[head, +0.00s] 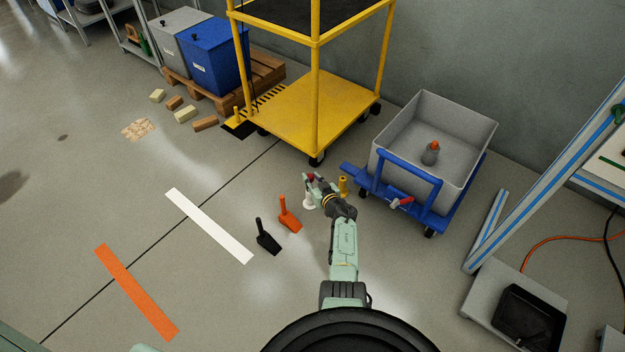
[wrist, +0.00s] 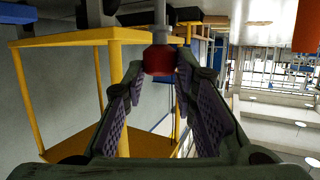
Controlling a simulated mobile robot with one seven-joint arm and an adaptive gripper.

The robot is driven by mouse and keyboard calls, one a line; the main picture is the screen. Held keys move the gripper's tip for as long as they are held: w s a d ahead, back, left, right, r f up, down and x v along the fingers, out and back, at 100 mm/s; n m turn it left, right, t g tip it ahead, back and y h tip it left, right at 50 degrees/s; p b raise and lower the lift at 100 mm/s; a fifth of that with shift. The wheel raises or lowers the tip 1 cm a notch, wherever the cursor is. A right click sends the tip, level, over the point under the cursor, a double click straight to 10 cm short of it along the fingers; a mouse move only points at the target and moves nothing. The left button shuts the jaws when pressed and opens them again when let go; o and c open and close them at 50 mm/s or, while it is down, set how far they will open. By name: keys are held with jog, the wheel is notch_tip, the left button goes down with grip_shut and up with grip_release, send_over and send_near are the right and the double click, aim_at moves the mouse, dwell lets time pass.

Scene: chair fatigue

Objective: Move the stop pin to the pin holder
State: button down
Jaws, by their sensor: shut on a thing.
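My gripper (head: 314,183) is low over the floor, between the yellow cart and the blue-framed trolley. It is shut on a red-headed piece, which I take for the stop pin (wrist: 158,60). In the wrist view a grey metal shaft runs up from the red head between the fingertips. In the head view only a small red spot (head: 310,176) of it shows at the jaws. A small white piece (head: 309,201) stands just below the jaws. A short yellow post (head: 343,186) stands right of the gripper. I cannot tell which of these, if either, is the pin holder.
The yellow cart (head: 310,110) stands behind. The blue-framed trolley with a grey bin (head: 408,148) is at right, with a red-and-grey handle (head: 400,203) at its front. Floor at left is mostly free.

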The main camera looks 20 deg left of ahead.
jog(key=shift+f+b, duration=1.95)
jog(key=shift+f, duration=0.3)
jog(key=c, duration=1.2)
grip_release()
jog(key=shift+r, duration=0.1)
